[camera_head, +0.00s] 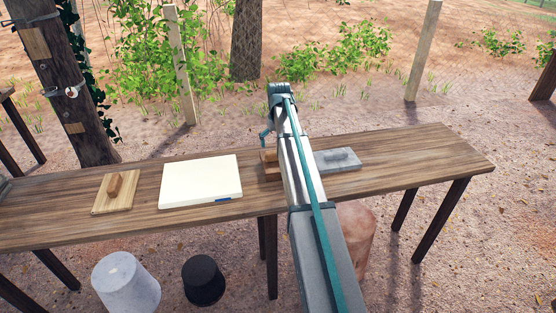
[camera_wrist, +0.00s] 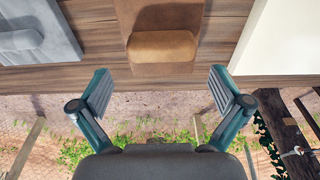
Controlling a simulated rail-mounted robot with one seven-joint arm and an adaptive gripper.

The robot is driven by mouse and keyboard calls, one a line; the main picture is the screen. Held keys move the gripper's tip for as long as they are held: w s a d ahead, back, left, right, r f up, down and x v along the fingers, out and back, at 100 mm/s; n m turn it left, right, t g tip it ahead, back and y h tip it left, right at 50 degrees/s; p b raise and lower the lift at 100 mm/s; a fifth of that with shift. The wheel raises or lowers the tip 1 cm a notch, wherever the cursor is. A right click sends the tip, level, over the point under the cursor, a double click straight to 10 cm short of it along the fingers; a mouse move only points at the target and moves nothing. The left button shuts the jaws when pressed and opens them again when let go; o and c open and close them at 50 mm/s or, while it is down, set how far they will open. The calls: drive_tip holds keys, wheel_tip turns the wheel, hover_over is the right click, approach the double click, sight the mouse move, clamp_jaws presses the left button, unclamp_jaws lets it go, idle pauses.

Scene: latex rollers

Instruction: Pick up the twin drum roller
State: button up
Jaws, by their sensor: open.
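I cannot clearly make out two drums on any piece, so which one is the twin drum roller is uncertain. A brown block piece (camera_head: 269,166) with a rounded tan bar on a flat brown base is partly hidden behind my arm in the head view. It shows in the wrist view (camera_wrist: 162,46), top centre, ahead of my fingers. A grey piece (camera_head: 338,160) with a rounded bar lies to its right; it is at the left in the wrist view (camera_wrist: 22,41). My gripper (camera_wrist: 160,80) is open and empty, its fingers apart from the brown piece.
The wooden table (camera_head: 420,158) is clear at its right end. A white slab (camera_head: 200,180) and a pale wooden board (camera_head: 113,193) with a brown handle lie to the left. A white bucket (camera_head: 125,280) and a black one (camera_head: 203,280) stand in front. A post (camera_head: 65,80) stands behind.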

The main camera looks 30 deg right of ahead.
sight(276, 151)
drive_tip(key=shift+w+f+p, duration=0.2)
drive_tip(key=shift+f+p, duration=0.25)
drive_tip(key=shift+f, duration=0.7)
drive_tip(key=shift+w+f+p, duration=0.15)
drive_tip(key=shift+f+p, duration=0.25)
drive_tip(key=shift+f, duration=0.7)
drive_tip(key=shift+w+f+p, duration=0.2)
drive_tip(key=shift+f+p, duration=0.25)
drive_tip(key=shift+f, duration=0.7)
drive_tip(key=shift+c, duration=0.2)
drive_tip(key=c, duration=1.2)
drive_tip(key=shift+r, duration=0.2)
drive_tip(key=shift+r, duration=0.5)
drive_tip(key=s+a+r+b, duration=0.5)
drive_tip(key=s+a+r, duration=0.2)
drive_tip(key=s+r, duration=0.4)
drive_tip(key=shift+s+r+b, duration=0.35)
drive_tip(key=shift+s, duration=0.1)
